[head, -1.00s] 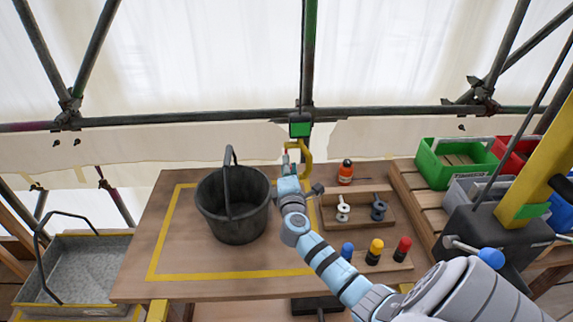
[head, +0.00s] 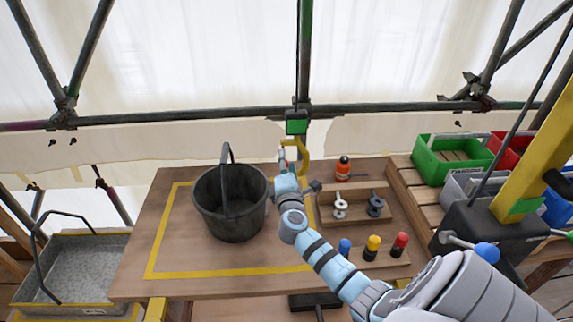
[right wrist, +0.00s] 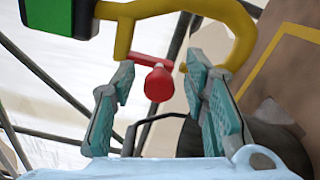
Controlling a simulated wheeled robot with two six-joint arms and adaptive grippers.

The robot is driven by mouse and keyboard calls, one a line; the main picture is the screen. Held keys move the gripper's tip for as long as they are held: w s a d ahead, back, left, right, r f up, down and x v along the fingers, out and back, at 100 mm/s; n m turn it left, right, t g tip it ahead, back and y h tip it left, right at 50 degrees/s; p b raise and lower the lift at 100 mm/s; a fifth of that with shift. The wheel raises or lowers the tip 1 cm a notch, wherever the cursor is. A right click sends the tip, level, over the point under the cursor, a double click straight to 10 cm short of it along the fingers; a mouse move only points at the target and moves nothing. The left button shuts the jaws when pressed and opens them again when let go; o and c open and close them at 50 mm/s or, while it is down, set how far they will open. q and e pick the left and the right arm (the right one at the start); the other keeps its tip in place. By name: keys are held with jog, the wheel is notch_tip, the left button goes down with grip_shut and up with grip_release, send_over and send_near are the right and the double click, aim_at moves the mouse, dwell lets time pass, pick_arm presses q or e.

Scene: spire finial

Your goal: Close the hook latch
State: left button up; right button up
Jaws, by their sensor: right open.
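A yellow hook (head: 304,152) hangs below a green block (head: 296,124) at the back of the table; in the right wrist view the hook (right wrist: 238,35) arches over the top. A red latch (right wrist: 158,84) joins the hook's left end in that view, with its rounded end toward the camera. I cannot tell whether it bridges the hook's mouth. My right gripper (right wrist: 161,78) has its teal fingers spread on either side of the latch, with gaps visible. In the head view the right gripper (head: 288,164) is at the hook, partly hiding it. My left gripper is not in view.
A black bucket (head: 230,203) stands on the wooden table (head: 210,285), left of my arm. An orange bottle (head: 343,169), a wooden holder (head: 357,192) and coloured knobs (head: 373,247) are to the right. A dark scaffold bar (head: 200,118) crosses behind.

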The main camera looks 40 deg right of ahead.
jog(key=v, duration=1.2)
